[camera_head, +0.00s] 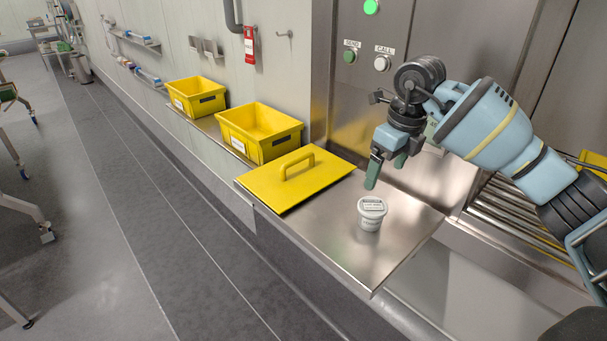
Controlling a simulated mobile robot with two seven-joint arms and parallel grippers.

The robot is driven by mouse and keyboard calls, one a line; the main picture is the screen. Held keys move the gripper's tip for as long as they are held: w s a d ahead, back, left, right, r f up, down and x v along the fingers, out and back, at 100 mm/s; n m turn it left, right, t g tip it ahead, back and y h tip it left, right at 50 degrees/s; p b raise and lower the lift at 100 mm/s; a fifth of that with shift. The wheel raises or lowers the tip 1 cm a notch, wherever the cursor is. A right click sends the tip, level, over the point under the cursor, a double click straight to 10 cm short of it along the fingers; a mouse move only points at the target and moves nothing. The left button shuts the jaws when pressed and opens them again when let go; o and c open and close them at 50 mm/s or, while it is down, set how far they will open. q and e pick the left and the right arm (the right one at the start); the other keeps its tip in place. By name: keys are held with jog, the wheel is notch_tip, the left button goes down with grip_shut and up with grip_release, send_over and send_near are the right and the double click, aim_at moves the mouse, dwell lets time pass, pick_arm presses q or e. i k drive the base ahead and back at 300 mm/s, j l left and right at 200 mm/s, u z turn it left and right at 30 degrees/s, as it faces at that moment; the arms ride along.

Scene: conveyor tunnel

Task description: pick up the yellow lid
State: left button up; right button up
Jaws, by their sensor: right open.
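The yellow lid (313,187) is a flat square plate with a raised yellow handle across its middle. It lies flat on the left part of the steel shelf (405,239). My right gripper (386,172) is open and empty. It hangs above the shelf to the right of the lid, apart from it, with its green fingers pointing down. My left gripper is not in view.
A white lidded cup (371,213) stands on the shelf below my right gripper. Two yellow bins (276,153) (184,104) sit on a ledge along the wall. A steel panel with buttons (382,63) rises behind. Rollers (508,215) lie at the right.

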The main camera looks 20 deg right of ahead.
aim_at(283, 183)
jog(key=i+j, duration=0.25)
jog(key=i, duration=0.15)
jog(key=i+j, duration=0.2)
jog(key=i, duration=0.2)
